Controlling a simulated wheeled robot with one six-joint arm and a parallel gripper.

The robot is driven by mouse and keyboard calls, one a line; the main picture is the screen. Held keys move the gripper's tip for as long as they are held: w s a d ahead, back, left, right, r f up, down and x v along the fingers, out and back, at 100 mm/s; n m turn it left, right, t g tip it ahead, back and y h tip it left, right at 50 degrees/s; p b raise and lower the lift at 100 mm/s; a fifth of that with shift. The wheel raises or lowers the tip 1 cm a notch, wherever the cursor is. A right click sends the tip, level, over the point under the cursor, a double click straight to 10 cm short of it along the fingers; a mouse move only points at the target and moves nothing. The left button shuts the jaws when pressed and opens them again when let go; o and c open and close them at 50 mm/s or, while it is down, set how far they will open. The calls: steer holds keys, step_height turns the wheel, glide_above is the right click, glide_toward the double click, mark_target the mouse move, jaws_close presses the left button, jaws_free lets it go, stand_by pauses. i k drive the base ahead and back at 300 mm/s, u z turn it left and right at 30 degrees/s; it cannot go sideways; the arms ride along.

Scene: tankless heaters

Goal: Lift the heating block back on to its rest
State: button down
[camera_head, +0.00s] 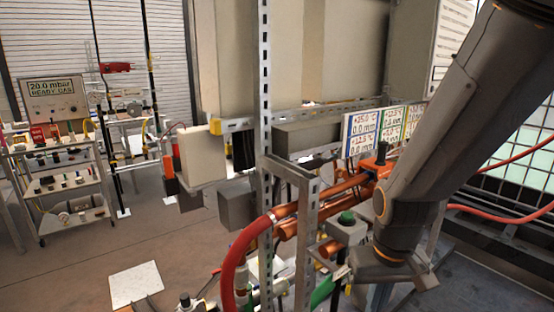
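I cannot tell for certain which thing is the heating block or its rest. A dark grey box (237,205) sits behind the slotted metal upright at mid-picture, left of the copper-coloured pipes (338,202). A small grey box with a green knob (346,219) stands just left of my arm. My arm comes down from the upper right. My gripper (385,268) is at its lower end, close to the pipes; its fingers cannot be made out, nor whether it holds anything.
The slotted upright (264,110) and a shorter grey post (307,225) stand left of my arm. A thick red hose (235,265) curves at the front, and thinner red hoses (490,215) run at right. A cart (65,190) stands far left. The floor at left is mostly clear.

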mark_target(383, 168)
steer(key=u, duration=1.85)
steer(key=k, duration=1.05)
steer(key=z, duration=1.65)
steer(key=i, duration=0.5)
